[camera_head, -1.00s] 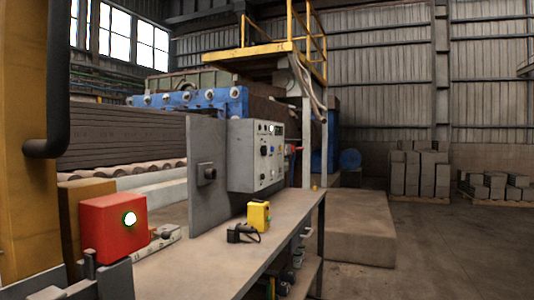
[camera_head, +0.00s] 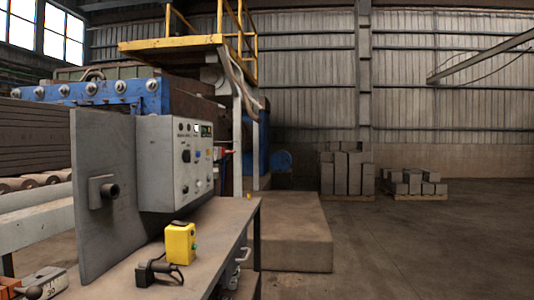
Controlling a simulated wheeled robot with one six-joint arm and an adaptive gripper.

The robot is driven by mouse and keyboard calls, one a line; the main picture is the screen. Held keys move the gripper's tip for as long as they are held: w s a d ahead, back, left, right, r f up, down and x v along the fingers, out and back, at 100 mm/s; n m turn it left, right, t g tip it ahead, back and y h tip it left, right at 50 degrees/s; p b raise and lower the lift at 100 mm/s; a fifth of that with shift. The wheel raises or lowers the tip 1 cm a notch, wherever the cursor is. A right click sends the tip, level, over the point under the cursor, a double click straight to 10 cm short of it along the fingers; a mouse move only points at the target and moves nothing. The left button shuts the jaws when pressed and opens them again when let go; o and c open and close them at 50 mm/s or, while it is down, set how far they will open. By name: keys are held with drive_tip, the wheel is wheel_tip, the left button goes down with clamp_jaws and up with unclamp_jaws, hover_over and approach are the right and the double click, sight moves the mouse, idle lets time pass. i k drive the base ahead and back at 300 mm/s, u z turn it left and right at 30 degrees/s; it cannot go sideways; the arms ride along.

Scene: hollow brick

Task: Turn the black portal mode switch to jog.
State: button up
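A grey control box (camera_head: 178,165) is mounted on the right side of an upright grey plate (camera_head: 104,195) at the workbench. Its front panel faces right and is seen at a steep angle. The panel carries a small display, lamps and several dark knobs, one of them a black knob (camera_head: 186,156) near the panel's left side. The labels are too small to read, so I cannot tell which knob is the portal mode switch or where it points. My gripper is not in view.
A bench (camera_head: 215,225) runs below the box. On it are a yellow button box (camera_head: 180,243) and a black device with a cable (camera_head: 158,270). A concrete block (camera_head: 290,232) stands behind the bench. Brick stacks (camera_head: 347,173) stand farther back. The floor (camera_head: 430,240) at right is open.

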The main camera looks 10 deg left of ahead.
sight(186, 155)
drive_tip(key=z, duration=0.2)
drive_tip(key=i, duration=1.55)
drive_tip(key=u, duration=0.95)
